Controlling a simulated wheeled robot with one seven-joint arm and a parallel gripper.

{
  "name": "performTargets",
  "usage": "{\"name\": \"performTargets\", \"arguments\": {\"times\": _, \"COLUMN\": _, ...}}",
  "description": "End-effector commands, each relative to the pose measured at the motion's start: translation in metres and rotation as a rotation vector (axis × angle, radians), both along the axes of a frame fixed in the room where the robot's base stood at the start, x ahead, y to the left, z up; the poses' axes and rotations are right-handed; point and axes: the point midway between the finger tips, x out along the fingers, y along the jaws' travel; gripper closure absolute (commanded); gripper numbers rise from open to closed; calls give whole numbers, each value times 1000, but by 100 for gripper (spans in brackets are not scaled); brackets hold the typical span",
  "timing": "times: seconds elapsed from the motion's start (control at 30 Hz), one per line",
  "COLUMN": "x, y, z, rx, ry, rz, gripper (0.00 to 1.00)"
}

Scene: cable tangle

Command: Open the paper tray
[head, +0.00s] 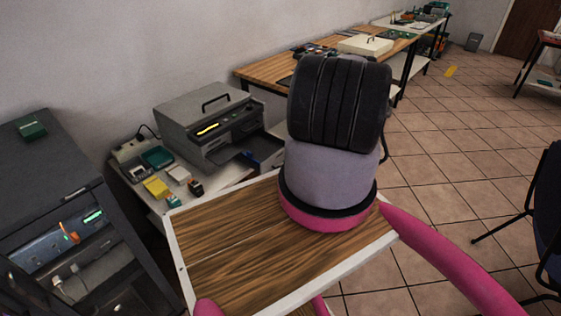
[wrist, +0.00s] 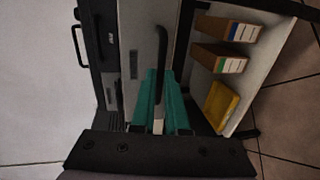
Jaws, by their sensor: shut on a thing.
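In the head view, a grey printer-like machine (head: 205,125) with a top handle and a lit yellow strip stands on a white table. A dark tray-like part (head: 245,162) juts from its lower front. I cannot tell for sure that this is the paper tray. In the wrist view, which is turned sideways, a pale front panel (wrist: 133,45) carries a long dark handle (wrist: 161,50). My gripper (wrist: 162,100) has its teal fingers on either side of the handle's near end and is shut on it. In the head view my arm hides the gripper.
Small boxes, including a yellow one (head: 155,187), lie on the table left of the machine. A dark cabinet (head: 75,220) stands at the left. In the wrist view, a shelf at the right holds brown boxes (wrist: 228,30) and a yellow item (wrist: 221,104).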

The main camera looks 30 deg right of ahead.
Motion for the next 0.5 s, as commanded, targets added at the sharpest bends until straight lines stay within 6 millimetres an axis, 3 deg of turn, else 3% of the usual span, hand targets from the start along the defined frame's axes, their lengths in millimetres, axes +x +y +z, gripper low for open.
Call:
{"name": "performTargets", "arguments": {"times": 0.47, "x": -9, "y": -3, "z": -1, "rx": 0, "ry": 2, "rz": 1, "gripper": 100}}
{"name": "performTargets", "arguments": {"times": 0.5, "x": -9, "y": -3, "z": -1, "rx": 0, "ry": 2, "rz": 1, "gripper": 75}}
